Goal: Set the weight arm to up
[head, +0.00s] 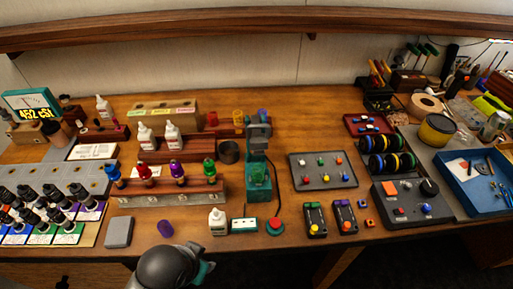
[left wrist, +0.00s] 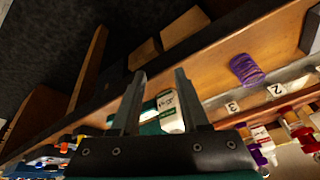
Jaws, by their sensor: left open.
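A teal upright device (head: 258,165) with a grey-topped head stands mid-table in the head view. It is the likeliest place for the weight arm, but I cannot make out a separate arm or its position. My left gripper (left wrist: 158,88) is open in the left wrist view, with nothing held between its two fingers. A white bottle (left wrist: 170,110) shows beyond the fingers. In the head view, my left arm's dark rounded end (head: 168,267) is at the bottom, in front of the table edge and apart from the device; its fingers are hidden there. My right gripper is not in view.
A purple cylinder (head: 165,229) lies near the front edge. A wooden rack (head: 167,190) is left, a grey button panel (head: 323,171) right.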

